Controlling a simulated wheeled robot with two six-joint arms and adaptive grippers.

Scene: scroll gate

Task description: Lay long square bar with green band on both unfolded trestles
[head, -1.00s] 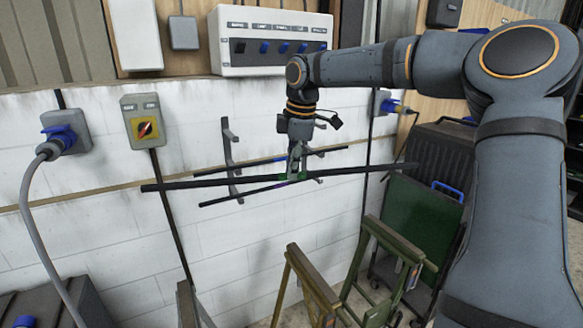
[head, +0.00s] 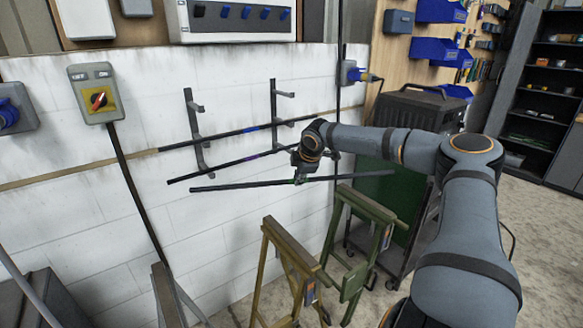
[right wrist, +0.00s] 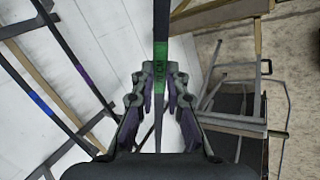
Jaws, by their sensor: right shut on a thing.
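The long dark square bar (head: 235,186) with a green band (right wrist: 160,55) is held near its middle by my right gripper (head: 300,177), which is shut on it. The bar is roughly level, in front of the wall rack and above the trestles, touching neither trestle. In the right wrist view the bar runs lengthwise between my right fingers (right wrist: 160,92). A yellow-brown trestle (head: 290,246) stands with legs spread, front centre. A green trestle (head: 366,204) stands with legs spread to its right. My left gripper is not in view.
Wall brackets (head: 196,130) hold a blue-banded bar (head: 230,133) and a purple-banded bar (head: 215,168). A brownish frame (head: 165,290) stands front left. A dark cabinet (head: 415,115) and a green panel (head: 372,185) are behind the green trestle. Bare floor lies right.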

